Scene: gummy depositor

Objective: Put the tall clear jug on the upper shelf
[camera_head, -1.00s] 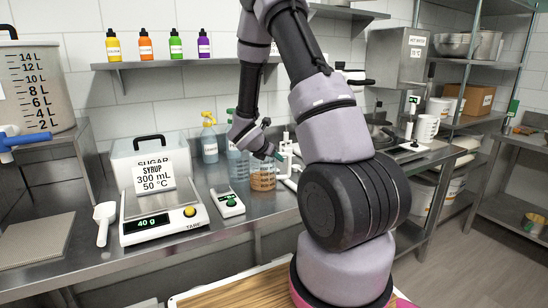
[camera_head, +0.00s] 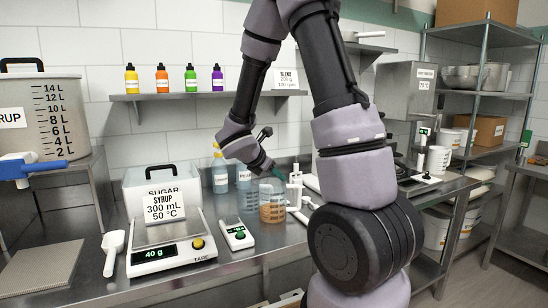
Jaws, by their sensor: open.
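A clear jug (camera_head: 247,203) with graduation marks stands on the steel counter, partly overlapped in view by an amber-filled clear vessel (camera_head: 273,210). My gripper (camera_head: 270,168) is open, just above and behind these vessels in the picture. Its fingers are small and partly hidden, and I cannot tell whether they touch either vessel. The upper shelf (camera_head: 170,97) is a steel wall shelf at the back. It carries yellow, orange, green and purple bottles on its left part. My arm hides part of its right side.
A scale (camera_head: 172,252) with a syrup card, a sugar bin (camera_head: 150,182), a small green-button device (camera_head: 237,236) and a scoop (camera_head: 113,252) stand left of the jug. Spray bottles (camera_head: 220,175) are behind it. A label card (camera_head: 286,79) is at the shelf's right.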

